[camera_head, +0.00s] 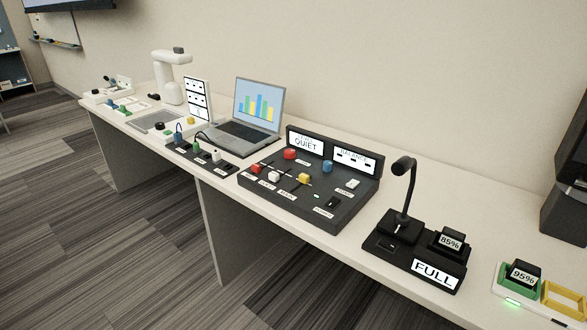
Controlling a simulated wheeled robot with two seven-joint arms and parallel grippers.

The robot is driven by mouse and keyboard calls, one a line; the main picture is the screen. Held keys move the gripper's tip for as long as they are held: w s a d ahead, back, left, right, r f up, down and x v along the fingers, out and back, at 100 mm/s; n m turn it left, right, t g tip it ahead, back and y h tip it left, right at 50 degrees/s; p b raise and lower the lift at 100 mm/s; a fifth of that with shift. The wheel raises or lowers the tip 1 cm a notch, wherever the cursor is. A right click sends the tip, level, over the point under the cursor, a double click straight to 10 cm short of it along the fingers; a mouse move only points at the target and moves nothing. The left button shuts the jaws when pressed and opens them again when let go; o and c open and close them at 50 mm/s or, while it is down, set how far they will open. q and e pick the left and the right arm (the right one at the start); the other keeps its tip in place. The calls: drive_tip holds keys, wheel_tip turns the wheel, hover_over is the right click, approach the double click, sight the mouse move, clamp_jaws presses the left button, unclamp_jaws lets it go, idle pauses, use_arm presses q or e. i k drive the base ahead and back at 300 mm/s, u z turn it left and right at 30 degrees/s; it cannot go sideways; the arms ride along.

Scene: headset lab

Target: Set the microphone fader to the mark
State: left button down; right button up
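A dark mixer console (345,207) stands on the white table, with a screen reading QUIET (305,143) and a second screen reading BALANCE (352,158). On its sloped top are fader caps: a red cap (256,168), a white cap (274,176) and a yellow cap (304,179). A larger red knob (290,154) and a blue knob (327,166) sit behind them. The small labels and any mark are too small to read surely, so I cannot tell which cap is the microphone fader. Neither of my grippers is in view.
Right of the console stands a gooseneck microphone (404,190) on a black base, with an 85% block (450,241) and a FULL screen (438,273). A charger (520,284) is farther right. A laptop (251,118) and a black strip (201,160) lie left of the console.

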sight(256, 168)
drive_tip(key=z, duration=0.95)
drive_tip(key=k, duration=0.15)
drive_tip(key=u, duration=1.75)
drive_tip(key=i, duration=1.05)
drive_tip(key=z, duration=0.35)
